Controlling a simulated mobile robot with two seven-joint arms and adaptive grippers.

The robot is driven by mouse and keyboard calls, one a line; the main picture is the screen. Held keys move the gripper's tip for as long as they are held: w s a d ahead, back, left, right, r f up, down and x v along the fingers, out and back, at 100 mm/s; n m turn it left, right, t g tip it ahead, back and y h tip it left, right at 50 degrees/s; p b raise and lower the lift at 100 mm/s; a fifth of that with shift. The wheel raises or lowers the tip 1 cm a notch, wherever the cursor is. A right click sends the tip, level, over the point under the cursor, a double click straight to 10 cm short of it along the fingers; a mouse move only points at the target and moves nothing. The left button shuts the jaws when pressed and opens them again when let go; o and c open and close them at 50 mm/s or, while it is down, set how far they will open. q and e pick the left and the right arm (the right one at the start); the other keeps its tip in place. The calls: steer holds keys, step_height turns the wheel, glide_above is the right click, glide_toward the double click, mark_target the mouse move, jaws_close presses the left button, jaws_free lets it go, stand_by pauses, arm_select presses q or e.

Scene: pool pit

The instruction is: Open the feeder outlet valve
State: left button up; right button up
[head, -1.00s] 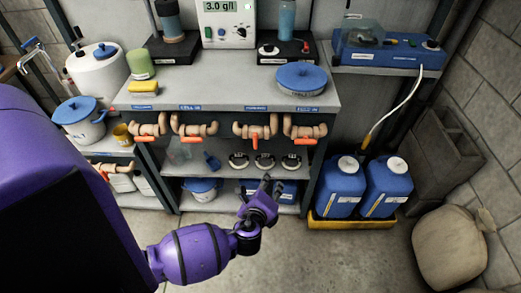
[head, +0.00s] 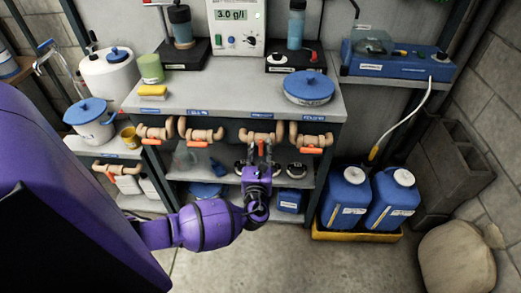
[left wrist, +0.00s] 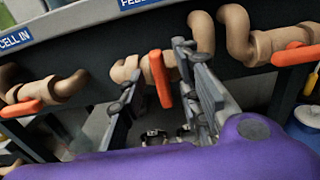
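The feeder valve (head: 260,139) is the third tan pipe valve under the shelf edge. Its orange handle (left wrist: 160,78) hangs down, crosswise to the pipe, while neighbouring handles lie level. My right gripper is not in view.
The cell-in valve (head: 204,135) is to the left and another valve (head: 310,140) to the right, both close by. A lower shelf holds dark round fittings (head: 296,171). Blue jugs (head: 345,197) stand in a yellow tray (head: 355,236) at right. The floor in front is clear.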

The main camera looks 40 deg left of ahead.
arm_select(q)
steer(key=shift+w+a, duration=0.1)
steer(key=shift+w, duration=0.05)
jaws_close()
